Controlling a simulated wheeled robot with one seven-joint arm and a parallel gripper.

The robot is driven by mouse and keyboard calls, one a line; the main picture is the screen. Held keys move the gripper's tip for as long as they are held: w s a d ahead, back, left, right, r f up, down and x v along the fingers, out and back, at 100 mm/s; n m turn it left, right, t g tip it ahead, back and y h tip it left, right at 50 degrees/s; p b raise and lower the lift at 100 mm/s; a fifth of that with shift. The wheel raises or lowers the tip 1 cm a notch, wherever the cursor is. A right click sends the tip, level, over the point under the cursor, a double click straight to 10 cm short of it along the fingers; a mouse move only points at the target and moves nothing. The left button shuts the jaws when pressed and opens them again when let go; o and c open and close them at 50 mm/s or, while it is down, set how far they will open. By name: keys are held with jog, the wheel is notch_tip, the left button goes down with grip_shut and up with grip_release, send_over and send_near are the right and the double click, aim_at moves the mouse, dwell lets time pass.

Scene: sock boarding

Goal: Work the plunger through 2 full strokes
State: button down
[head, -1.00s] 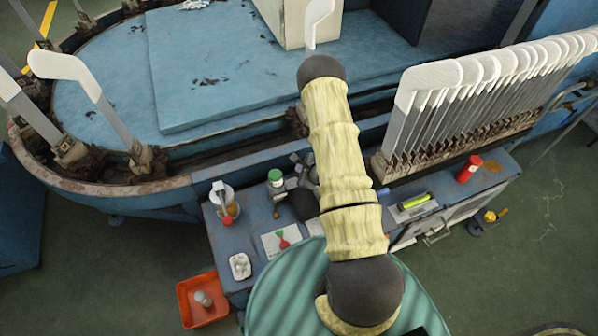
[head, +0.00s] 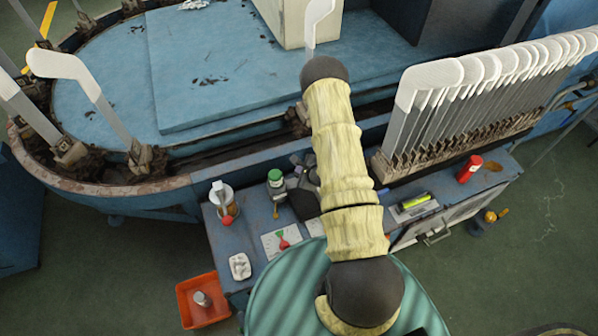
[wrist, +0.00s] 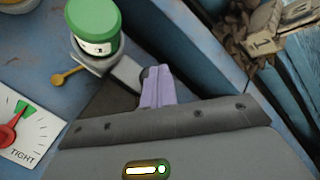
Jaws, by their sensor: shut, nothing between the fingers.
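I cannot tell for certain that this rod is the plunger. My gripper (wrist: 157,86) has lilac fingers, shut and empty, just right of the jar's holder and apart from the brass rod. In the head view my arm and dark wrist hide much of the gripper.
A dial card marked TIGHT with a red pointer (head: 283,240) lies near the jar. A white container (head: 222,196), a white tray (head: 240,266) and a red can (head: 469,168) are also on the bench. An orange bin (head: 204,300) stands below. Sock boards (head: 430,80) rise behind right.

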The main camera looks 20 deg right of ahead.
jog(key=shift+f+b, duration=0.55)
jog(key=shift+f, duration=0.4)
dwell(0.9)
jog(key=shift+r, duration=0.15)
jog(key=shift+r+p, duration=1.45)
jog(key=shift+r, duration=0.15)
jog(key=shift+r+p, duration=2)
jog(key=shift+r, duration=0.55)
dwell(1.2)
